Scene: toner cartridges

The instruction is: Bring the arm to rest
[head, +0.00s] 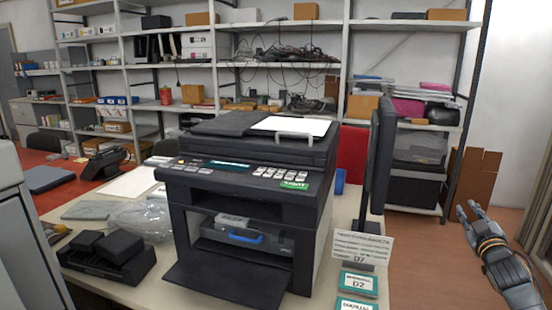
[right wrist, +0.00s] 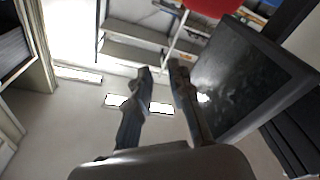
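My right gripper (head: 467,208) is raised at the right side of the head view, to the right of the desk and clear of everything on it. In the right wrist view its two fingers (right wrist: 161,72) stand apart with nothing between them. My left gripper is in neither view. The black printer (head: 245,185) stands on the desk with its front flap (head: 228,278) folded down. A dark cartridge with a blue handle (head: 245,238) sits inside the printer's opening.
A dark monitor (head: 378,155) stands on the desk between the printer and my right gripper. A sign (head: 360,247) and labelled green-white boxes (head: 359,283) are at the desk's right edge. Black parts (head: 108,255) lie at left. Shelves line the back wall; floor at right is open.

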